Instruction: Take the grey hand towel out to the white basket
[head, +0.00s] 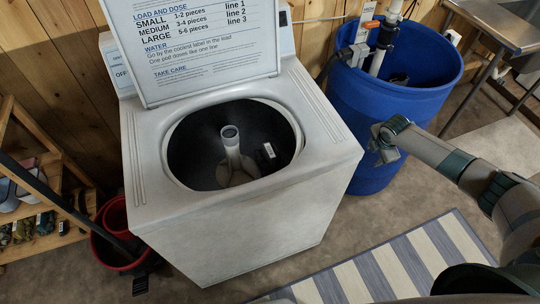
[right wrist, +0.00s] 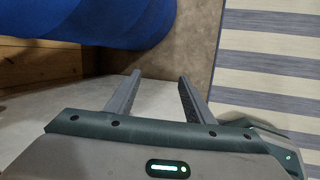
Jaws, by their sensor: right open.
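The white top-loading washing machine (head: 240,225) stands in the middle of the head view with its lid (head: 205,85) up. Its round opening shows a dark drum (head: 195,150) with a pale agitator (head: 232,150). A small pale rectangular piece (head: 268,152) shows on the drum's inner right side; I cannot tell what it is. I cannot make out a grey hand towel, and no white basket is in view. My right gripper (head: 385,143) is right of the washer, in front of the blue barrel. In the right wrist view its fingers (right wrist: 156,88) are apart and empty.
The blue barrel (head: 365,110) with pipes stands behind right. A metal table (head: 505,25) is at the upper right. A striped rug (head: 410,265) lies in front. A wooden rack (head: 50,190), red buckets (head: 108,250) and a dark pole (head: 60,205) are left of the washer.

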